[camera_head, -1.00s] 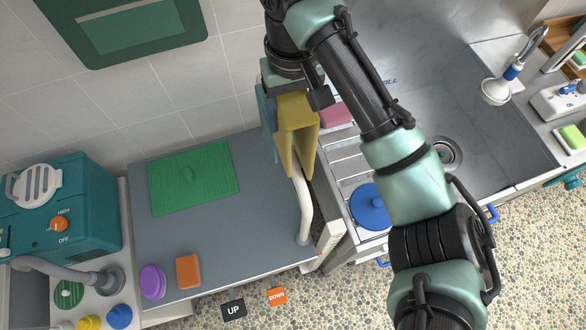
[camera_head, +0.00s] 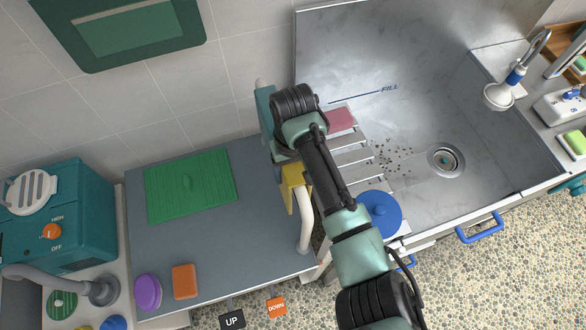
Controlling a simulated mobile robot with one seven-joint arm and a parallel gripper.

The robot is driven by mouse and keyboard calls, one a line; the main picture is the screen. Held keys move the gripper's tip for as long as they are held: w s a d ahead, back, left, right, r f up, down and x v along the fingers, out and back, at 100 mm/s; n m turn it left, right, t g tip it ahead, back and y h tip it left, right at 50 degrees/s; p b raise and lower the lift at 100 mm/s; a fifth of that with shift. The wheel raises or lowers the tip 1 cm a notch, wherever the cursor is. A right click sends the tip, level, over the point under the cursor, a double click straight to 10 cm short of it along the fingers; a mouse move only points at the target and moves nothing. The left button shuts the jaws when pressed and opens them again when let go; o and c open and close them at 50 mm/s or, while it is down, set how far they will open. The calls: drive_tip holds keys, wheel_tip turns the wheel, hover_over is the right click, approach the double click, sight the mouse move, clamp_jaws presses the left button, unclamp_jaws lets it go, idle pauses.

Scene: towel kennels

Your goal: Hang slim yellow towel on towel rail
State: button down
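The slim yellow towel (camera_head: 292,188) is mostly hidden under my wrist. A narrow strip of it shows beside the white towel rail (camera_head: 304,222). I cannot tell whether the towel lies over the rail or only close to it. The rail runs along the right side of the grey counter; a white end (camera_head: 262,86) shows near the wall. A teal cloth-like piece (camera_head: 266,118) is at that far part. My gripper (camera_head: 287,167) is at the towel, largely covered by my own arm, so its fingers cannot be seen clearly.
A green ribbed mat (camera_head: 190,184) lies on the grey counter (camera_head: 225,230). An orange block (camera_head: 184,281) and a purple one (camera_head: 148,291) are near its front edge. The steel sink, a pink sponge (camera_head: 341,120) and a blue round lid (camera_head: 380,212) are to the right.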

drive_tip(key=shift+f, duration=0.4)
drive_tip(key=shift+f, duration=0.2)
unclamp_jaws()
drive_tip(key=shift+f+b, duration=0.1)
drive_tip(key=shift+b, duration=0.3)
drive_tip(key=shift+r, duration=0.4)
wheel_tip(320, 180, up, 12)
drive_tip(key=shift+d+r+b, duration=0.1)
drive_tip(key=shift+r+b, duration=0.15)
drive_tip(key=shift+b, duration=0.15)
